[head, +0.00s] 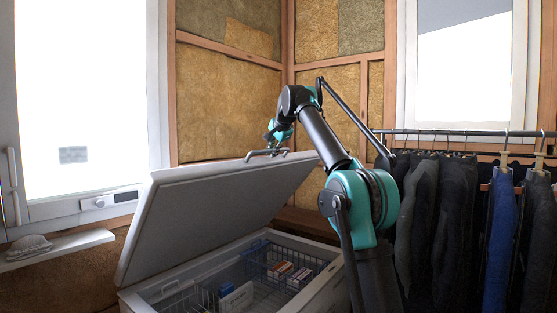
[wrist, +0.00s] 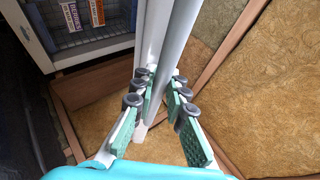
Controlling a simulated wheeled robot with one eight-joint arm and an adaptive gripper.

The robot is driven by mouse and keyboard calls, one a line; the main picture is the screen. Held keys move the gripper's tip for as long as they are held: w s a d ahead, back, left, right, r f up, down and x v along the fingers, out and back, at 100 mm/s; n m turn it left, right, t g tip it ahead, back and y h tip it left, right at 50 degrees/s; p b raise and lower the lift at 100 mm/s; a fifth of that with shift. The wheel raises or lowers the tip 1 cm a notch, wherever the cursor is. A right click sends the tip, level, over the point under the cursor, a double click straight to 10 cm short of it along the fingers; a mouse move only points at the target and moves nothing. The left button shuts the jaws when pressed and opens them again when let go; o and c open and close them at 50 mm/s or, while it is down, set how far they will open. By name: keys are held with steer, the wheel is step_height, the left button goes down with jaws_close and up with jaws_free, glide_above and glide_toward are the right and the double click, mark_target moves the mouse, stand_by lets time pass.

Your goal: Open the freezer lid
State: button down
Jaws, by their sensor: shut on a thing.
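The white chest freezer (head: 333,288) stands open in the head view. Its lid (head: 205,215) is raised and tilted, with its front edge up high. My gripper (head: 272,151) is at the handle (head: 252,154) on that upper edge. In the wrist view my gripper's fingers (wrist: 160,103) are on both sides of the white handle bar (wrist: 152,45), shut on it. The lid's pale edge (wrist: 181,40) runs beside the bar. The exact finger contact is partly hidden.
Wire baskets (head: 257,257) with boxes lie inside the freezer. A clothes rack (head: 460,133) with dark garments stands close on the right of my arm. Exposed insulation walls (head: 225,105) stand behind.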

steer(key=shift+w+a+r, duration=0.25)
steer(key=shift+a+r, duration=0.05)
steer(key=shift+r, duration=0.05)
steer(key=c, duration=1.5)
jaws_free()
steer(key=shift+c, duration=0.2)
steer(key=v, duration=1.2)
